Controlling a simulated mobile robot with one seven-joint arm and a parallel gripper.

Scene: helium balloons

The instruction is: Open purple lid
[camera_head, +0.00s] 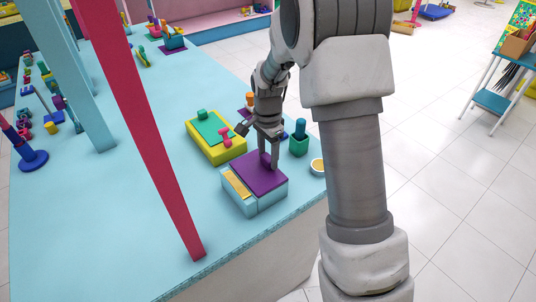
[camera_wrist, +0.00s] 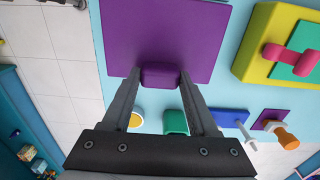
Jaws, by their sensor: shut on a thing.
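The purple lid (camera_head: 258,178) lies flat on a light blue box (camera_head: 268,202) near the table's front edge. A yellow panel (camera_head: 237,184) shows at the box's left end. In the wrist view the lid (camera_wrist: 160,32) fills the top middle, with its raised purple handle (camera_wrist: 160,78) at its near edge. My gripper (camera_head: 269,160) reaches down onto the lid from above. In the wrist view its two fingers (camera_wrist: 160,88) are shut on the handle, one on each side.
A yellow box with a green top (camera_head: 214,136) stands just behind to the left. A red post (camera_head: 150,130) rises at the left. The table's front left is clear.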

